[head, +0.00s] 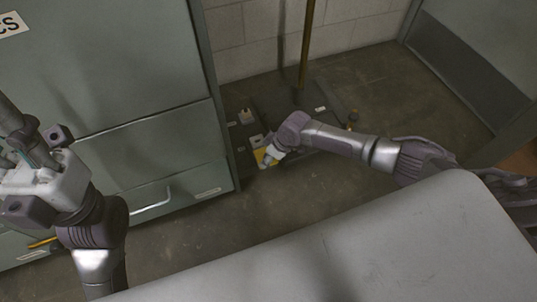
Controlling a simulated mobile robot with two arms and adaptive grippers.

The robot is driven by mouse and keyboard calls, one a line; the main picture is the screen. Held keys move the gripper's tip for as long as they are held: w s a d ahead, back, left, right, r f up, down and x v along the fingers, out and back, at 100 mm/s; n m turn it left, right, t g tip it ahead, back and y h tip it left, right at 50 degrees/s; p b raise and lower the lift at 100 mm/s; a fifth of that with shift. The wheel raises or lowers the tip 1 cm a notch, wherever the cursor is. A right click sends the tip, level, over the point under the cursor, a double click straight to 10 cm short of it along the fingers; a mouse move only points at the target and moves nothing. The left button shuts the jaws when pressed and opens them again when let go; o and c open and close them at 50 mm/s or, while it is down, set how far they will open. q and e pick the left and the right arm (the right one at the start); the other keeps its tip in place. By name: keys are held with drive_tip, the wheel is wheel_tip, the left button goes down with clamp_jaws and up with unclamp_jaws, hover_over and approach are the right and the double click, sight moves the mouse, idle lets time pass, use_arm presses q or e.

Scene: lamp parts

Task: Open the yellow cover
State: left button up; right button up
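A small yellow patch, which looks like the yellow cover (260,156), shows on a dark base low by the floor, just right of the grey cabinet. My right arm reaches in from the right, and its wrist end (275,155) is at the yellow patch. The wrist hides part of the patch, and I cannot tell whether they touch. The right fingers are too small and hidden to read. My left gripper (35,150) is at the far left, in front of the cabinet and well away from the yellow patch. Its finger opening is unclear.
The grey cabinet (150,100) with a drawer handle (152,203) fills the left. A brown pole (306,45) rises from the dark base (325,105). A pale surface (370,250) spans the lower right. Concrete floor (385,85) is clear behind my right arm.

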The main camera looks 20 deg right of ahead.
drive_tip(key=v, duration=1.2)
